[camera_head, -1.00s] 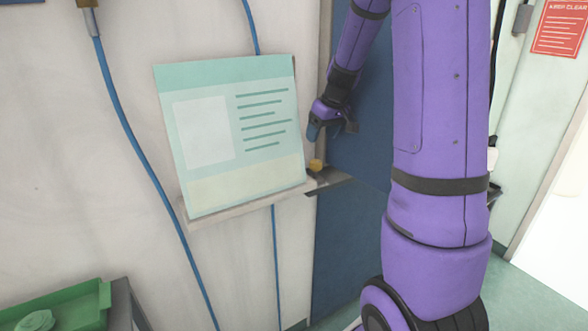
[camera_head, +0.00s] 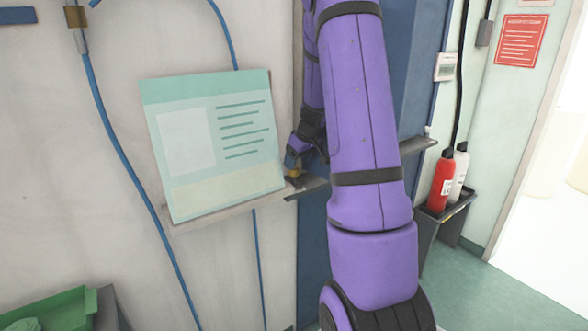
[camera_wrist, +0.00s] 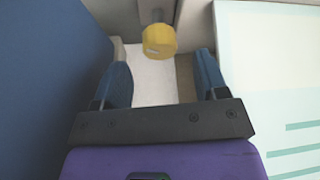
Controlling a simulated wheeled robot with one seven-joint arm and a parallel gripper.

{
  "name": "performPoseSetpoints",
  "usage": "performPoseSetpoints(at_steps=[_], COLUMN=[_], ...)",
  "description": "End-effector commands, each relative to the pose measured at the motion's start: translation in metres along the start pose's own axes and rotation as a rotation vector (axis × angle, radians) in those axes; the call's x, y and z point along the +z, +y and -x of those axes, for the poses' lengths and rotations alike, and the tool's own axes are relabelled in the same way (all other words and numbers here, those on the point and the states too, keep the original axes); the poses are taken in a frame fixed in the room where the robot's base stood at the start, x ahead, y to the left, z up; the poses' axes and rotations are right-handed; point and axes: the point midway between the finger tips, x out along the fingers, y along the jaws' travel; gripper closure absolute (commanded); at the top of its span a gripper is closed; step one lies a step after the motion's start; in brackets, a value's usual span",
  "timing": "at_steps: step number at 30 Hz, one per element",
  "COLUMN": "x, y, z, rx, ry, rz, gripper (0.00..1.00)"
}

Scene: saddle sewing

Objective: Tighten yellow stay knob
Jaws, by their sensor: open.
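The yellow stay knob (camera_wrist: 159,39) shows at the top of the wrist view, round, with a small pale mark on its face. It sits on a grey stem. In the head view the knob (camera_head: 294,174) is a small yellow spot by the right end of the sign's ledge, partly hidden by my gripper (camera_head: 292,160). In the wrist view my gripper (camera_wrist: 163,72) is open, with blue fingertips apart and nothing between them. The knob lies just beyond the tips, roughly centred between them. I cannot tell whether a finger touches it.
A pale green sign board (camera_head: 210,145) leans on a ledge (camera_head: 225,213) to the left of the knob. A blue panel (camera_wrist: 50,90) stands on the other side. Blue hoses (camera_head: 120,160) run down the wall. A red extinguisher (camera_head: 441,183) stands at right.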

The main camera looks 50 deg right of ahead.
Motion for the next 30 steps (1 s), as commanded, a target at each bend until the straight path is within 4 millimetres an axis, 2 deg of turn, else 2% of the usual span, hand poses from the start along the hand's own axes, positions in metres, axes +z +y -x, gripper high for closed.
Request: performPoseSetpoints(at_steps=[3,7,19,20,26,30], x=[0.001,0.001,0.000,0.000,0.000,0.000], y=[0.000,0.000,0.000,0.000,0.000,0.000], z=[-0.019,-0.031,-0.038,-0.038,-0.038,-0.038], rx=[-0.001,-0.001,0.000,0.000,0.000,0.002], ry=[-0.002,-0.002,0.000,0.000,0.000,0.000], rz=[-0.001,-0.001,0.000,0.000,0.000,-0.004], gripper=[0.33,0.33,0.33,0.36,0.82,0.83])
